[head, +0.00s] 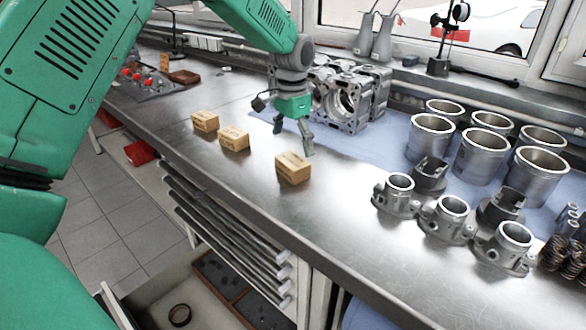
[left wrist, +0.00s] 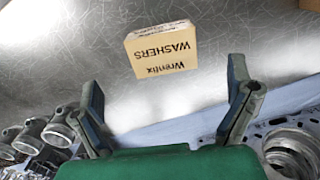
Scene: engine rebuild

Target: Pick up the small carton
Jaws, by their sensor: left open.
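Three small tan cartons stand in a row on the metal bench: a near carton (head: 293,168), a middle carton (head: 234,138) and a far carton (head: 205,121). My left gripper (head: 308,146) is above the bench, just behind the near carton, open with nothing between its fingers. In the left wrist view a carton (left wrist: 162,52) printed "Wrenfix WASHERS" appears upside down, beyond the open fingertips of my left gripper (left wrist: 170,92) and apart from them. My right gripper is not in view.
An engine block (head: 347,95) stands behind the left gripper on a blue mat (head: 385,150). Several cylinder liners (head: 480,153) and metal housings (head: 447,217) fill the right side. An open drawer (head: 150,292) is below the bench's front edge. Bench around the cartons is clear.

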